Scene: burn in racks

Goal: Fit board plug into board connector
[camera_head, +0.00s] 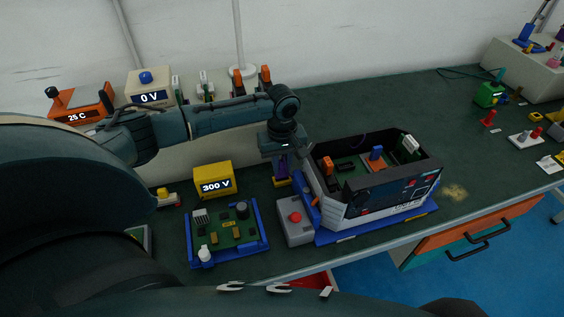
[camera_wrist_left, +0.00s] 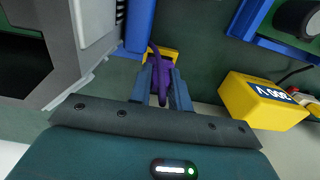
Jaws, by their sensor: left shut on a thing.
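My left gripper (camera_head: 281,172) is in the middle of the head view, pointing down beside the left end of an open instrument case (camera_head: 392,195). It is shut on a purple plug, which shows between the fingers in the left wrist view (camera_wrist_left: 160,82). A purple cable curves up from the plug. A yellow piece (camera_wrist_left: 168,55) lies just beyond the plug; I cannot tell whether they touch. A green circuit board (camera_head: 228,234) in a blue frame (camera_head: 190,243) lies left of the case. I cannot make out which part is the board connector. My right gripper is not in view.
A yellow 300 V meter (camera_head: 213,179) stands behind the board. A grey box with a red button (camera_head: 295,217) sits between board and case. The case rests on a blue base (camera_head: 340,238). The bench (camera_head: 456,140) right of the case has free room.

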